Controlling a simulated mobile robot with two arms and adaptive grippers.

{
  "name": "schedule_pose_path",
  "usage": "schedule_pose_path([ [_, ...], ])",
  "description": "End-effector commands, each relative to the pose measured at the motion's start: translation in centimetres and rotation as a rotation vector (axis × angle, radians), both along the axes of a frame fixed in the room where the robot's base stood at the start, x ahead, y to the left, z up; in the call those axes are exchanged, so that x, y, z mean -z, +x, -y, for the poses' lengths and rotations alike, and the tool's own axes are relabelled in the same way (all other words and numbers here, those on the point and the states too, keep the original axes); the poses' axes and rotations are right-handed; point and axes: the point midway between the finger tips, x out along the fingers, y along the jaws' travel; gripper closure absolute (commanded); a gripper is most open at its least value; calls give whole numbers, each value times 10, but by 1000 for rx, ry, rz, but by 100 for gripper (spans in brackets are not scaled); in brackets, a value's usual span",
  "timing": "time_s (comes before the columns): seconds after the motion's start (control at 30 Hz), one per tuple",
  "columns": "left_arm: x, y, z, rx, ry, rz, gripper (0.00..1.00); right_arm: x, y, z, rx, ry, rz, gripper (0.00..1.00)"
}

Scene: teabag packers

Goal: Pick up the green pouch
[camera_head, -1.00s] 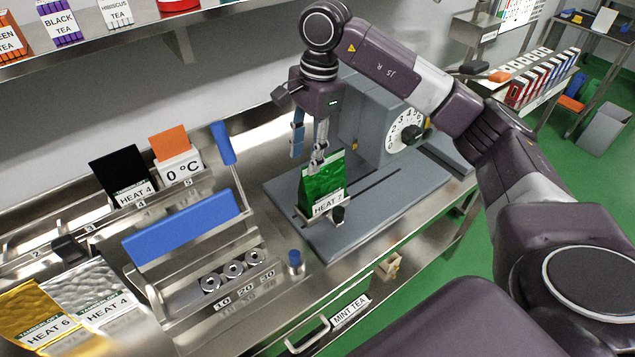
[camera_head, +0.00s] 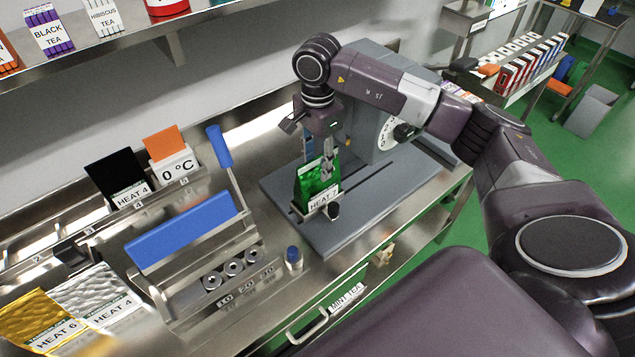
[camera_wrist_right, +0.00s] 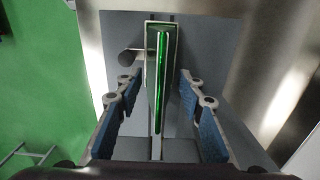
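The green pouch (camera_head: 312,181), labelled HEAT 7, stands upright in a small holder on the grey machine base. My right gripper (camera_head: 318,159) is lowered over its top, with one finger in front of the pouch and one behind. In the right wrist view the pouch (camera_wrist_right: 161,85) shows edge-on as a thin green strip. There the open fingers of my right gripper (camera_wrist_right: 160,108) stand on either side of it, with a gap on both sides. My left gripper is not in view.
The grey machine with a dial (camera_head: 388,132) stands right behind the pouch. A sealer with a blue bar (camera_head: 180,230) and upright handle (camera_head: 219,146) is to the left. A shelf (camera_head: 170,35) hangs above.

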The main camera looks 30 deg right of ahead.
Motion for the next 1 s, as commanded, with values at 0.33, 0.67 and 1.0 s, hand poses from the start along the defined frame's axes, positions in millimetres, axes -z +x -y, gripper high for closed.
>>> schedule_pose_path([
  [0.33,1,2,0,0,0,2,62,0,0,0,0,0,0,86],
  [0.67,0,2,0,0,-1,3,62,0,0,0,0,1,0,100],
  [1.0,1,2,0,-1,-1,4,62,-2,1,0,0,1,2,100],
])
